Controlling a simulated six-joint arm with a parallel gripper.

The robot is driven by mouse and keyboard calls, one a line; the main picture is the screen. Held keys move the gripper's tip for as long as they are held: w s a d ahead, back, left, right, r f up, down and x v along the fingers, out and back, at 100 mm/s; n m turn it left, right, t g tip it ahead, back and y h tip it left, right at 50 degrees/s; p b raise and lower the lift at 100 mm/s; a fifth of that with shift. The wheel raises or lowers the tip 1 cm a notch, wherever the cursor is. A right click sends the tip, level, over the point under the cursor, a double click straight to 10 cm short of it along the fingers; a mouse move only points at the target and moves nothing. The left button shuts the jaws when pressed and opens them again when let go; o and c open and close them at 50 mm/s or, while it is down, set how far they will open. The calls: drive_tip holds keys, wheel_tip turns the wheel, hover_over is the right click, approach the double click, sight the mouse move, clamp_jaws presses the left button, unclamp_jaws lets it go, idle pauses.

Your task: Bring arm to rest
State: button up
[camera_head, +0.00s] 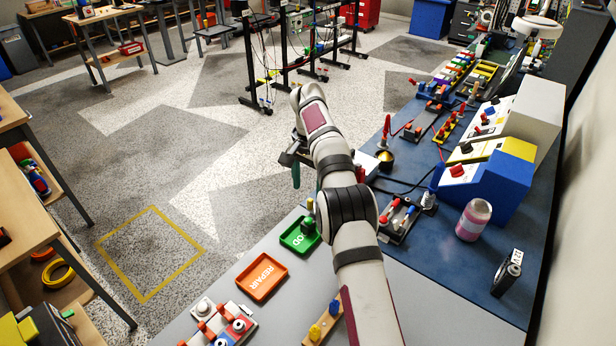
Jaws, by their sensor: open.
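My arm reaches from the bottom edge up over the workbench. Its wrist is bent, and my gripper (295,165) hangs at the bench's left edge, high in the picture. The gripper is open.
An orange tray marked REPAIR (262,277) lies on the grey bench top (285,310). A pink-labelled jar (473,220), a blue-and-yellow instrument (495,185) and cables crowd the right. Open floor lies left.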

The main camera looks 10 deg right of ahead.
drive_tip(key=s+r, duration=0.4)
drive_tip(key=r, duration=0.6)
drive_tip(key=s+r+n+y, duration=0.1)
drive_tip(key=s+r+n, duration=0.35)
drive_tip(key=s, duration=1.25)
drive_tip(key=s+f, duration=0.3)
drive_tip(key=s, duration=0.8)
drive_tip(key=s+a+f+m, duration=0.1)
drive_tip(key=s+f, duration=0.3)
drive_tip(key=s, duration=0.7)
drive_tip(key=shift+s+f+y, duration=0.15)
drive_tip(key=shift+s+y, duration=0.2)
drive_tip(key=shift+y, duration=0.05)
